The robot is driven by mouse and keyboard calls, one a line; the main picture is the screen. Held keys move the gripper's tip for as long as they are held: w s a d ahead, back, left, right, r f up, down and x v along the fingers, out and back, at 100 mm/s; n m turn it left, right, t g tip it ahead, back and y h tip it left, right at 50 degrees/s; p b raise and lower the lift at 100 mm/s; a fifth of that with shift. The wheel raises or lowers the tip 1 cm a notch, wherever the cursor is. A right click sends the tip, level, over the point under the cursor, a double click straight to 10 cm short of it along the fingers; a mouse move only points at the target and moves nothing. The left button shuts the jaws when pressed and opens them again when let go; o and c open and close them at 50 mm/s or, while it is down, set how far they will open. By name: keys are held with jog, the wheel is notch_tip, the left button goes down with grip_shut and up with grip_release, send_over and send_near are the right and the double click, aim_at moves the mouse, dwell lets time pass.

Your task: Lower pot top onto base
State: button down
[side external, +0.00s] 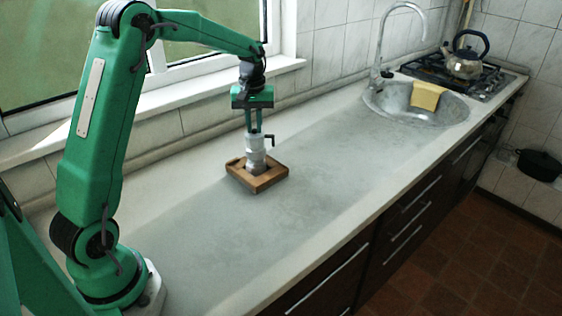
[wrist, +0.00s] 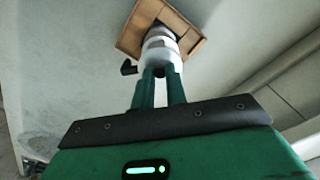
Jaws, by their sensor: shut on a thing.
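My gripper (side external: 254,134) is shut on the pot top (side external: 255,145), a pale grey metal piece with a dark handle sticking out to the right in the side view. In the wrist view the pot top (wrist: 160,42) shows just beyond my fingertips (wrist: 160,73), its handle to the left. Below it is the grey pot base (side external: 256,166), standing in a square wooden tray (side external: 270,181). The top is upright and roughly in line above the base. I cannot tell whether they touch. The base is mostly hidden behind the top in the wrist view.
The tray rests on a long pale counter (side external: 200,240) with clear room around it. A window sill (side external: 180,99) and wall run behind it. A round sink (side external: 405,112) with a tap and yellow cloth (side external: 427,95) and a kettle (side external: 465,64) on a stove are farther right.

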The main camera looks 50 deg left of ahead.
jog(key=shift+f, duration=1.35)
dwell(0.6)
jog(key=c, duration=1.3)
grip_release()
jog(key=shift+c, duration=0.2)
jog(key=shift+r, duration=0.1)
jog(key=shift+r, duration=3.8)
